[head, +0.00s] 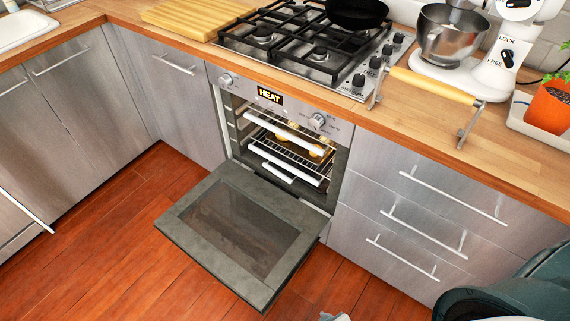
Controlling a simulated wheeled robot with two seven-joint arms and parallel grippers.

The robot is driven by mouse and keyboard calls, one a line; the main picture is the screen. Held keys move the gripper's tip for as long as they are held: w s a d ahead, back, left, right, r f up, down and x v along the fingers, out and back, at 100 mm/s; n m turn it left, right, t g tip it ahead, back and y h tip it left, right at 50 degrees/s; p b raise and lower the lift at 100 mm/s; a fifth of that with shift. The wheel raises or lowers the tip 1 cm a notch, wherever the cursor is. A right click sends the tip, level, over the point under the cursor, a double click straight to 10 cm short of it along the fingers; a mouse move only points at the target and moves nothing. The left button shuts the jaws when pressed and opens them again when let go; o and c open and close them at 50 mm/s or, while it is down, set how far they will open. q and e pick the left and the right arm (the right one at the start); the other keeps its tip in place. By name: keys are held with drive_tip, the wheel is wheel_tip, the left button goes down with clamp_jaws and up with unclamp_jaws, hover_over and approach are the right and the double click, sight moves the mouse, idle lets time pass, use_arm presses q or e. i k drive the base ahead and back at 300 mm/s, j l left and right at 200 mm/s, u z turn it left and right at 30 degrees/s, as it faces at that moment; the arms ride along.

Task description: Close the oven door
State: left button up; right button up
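The oven (285,110) is set in the counter front below the hob. Its door (240,228) is open, folded down and out over the floor, with its dark glass panel facing up. Wire racks (290,147) and some yellowish food (318,150) show inside the cavity. A small grey piece (335,317) at the bottom edge, apart from the door in the picture, looks like the tip of my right gripper; its fingers are cut off, so its opening cannot be told. My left gripper is not in view.
Closed steel drawers (420,215) with bar handles stand right of the oven, and closed cabinets (165,90) stand left. A wooden-handled rail (432,86) is at the counter's edge. Red wooden floor (130,230) is clear left of the door. My dark arm (515,290) fills the lower right.

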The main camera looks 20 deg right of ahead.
sight(252, 236)
drive_tip(key=j+z, duration=0.45)
drive_tip(key=j, duration=0.15)
drive_tip(key=j+z, duration=0.4)
drive_tip(key=j, duration=0.15)
drive_tip(key=k+j+z, duration=0.2)
drive_tip(key=j+z, duration=0.25)
drive_tip(key=j, duration=0.1)
